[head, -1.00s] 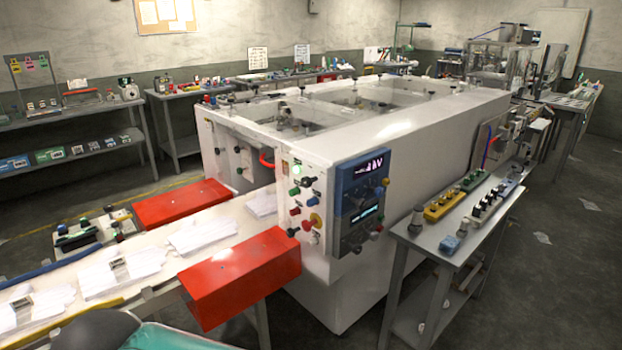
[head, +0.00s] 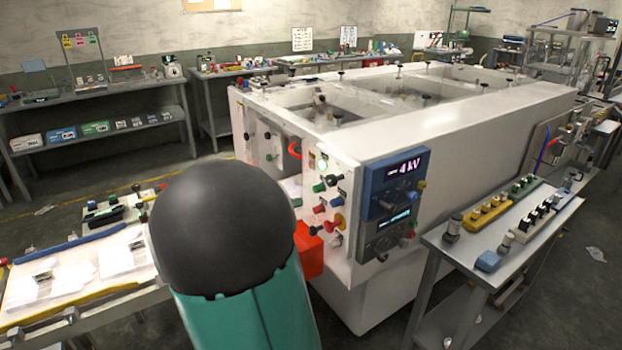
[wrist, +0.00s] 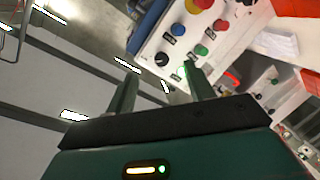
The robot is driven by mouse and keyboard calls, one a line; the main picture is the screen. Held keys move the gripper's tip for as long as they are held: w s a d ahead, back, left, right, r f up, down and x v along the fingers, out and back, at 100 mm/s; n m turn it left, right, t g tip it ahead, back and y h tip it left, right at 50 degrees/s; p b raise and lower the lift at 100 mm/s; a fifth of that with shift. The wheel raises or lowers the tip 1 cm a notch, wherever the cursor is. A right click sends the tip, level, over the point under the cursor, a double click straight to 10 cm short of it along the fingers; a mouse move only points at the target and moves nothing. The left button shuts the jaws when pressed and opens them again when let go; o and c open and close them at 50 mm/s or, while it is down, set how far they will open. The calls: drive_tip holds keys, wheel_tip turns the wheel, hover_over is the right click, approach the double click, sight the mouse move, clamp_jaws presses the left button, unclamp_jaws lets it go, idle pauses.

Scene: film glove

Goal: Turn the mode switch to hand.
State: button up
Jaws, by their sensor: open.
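The control panel (head: 340,165) is on the near end of the white machine in the head view. It carries a black knob (head: 332,180), green and red buttons, and a red button on a yellow base (head: 337,222).
A blue display unit (head: 394,183) stands out from the machine's corner beside the panel. A red guard (head: 309,250) lies below the panel. The conveyor (head: 75,265) with white gloves is at left. A grey side table (head: 465,255) with switch blocks is at right.

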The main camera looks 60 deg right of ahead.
sight(328, 181)
drive_tip(key=s+d+h, duration=0.1)
drive_tip(key=d, duration=0.5)
drive_tip(key=s+d, duration=0.1)
drive_tip(key=d, duration=0.4)
drive_tip(key=s+d+h, duration=0.1)
drive_tip(key=d, duration=0.5)
drive_tip(key=shift+s+d+m+h, duration=0.2)
drive_tip(key=shift+d+m+h, duration=0.1)
drive_tip(key=c, duration=1)
drive_tip(key=shift+o, duration=0.2)
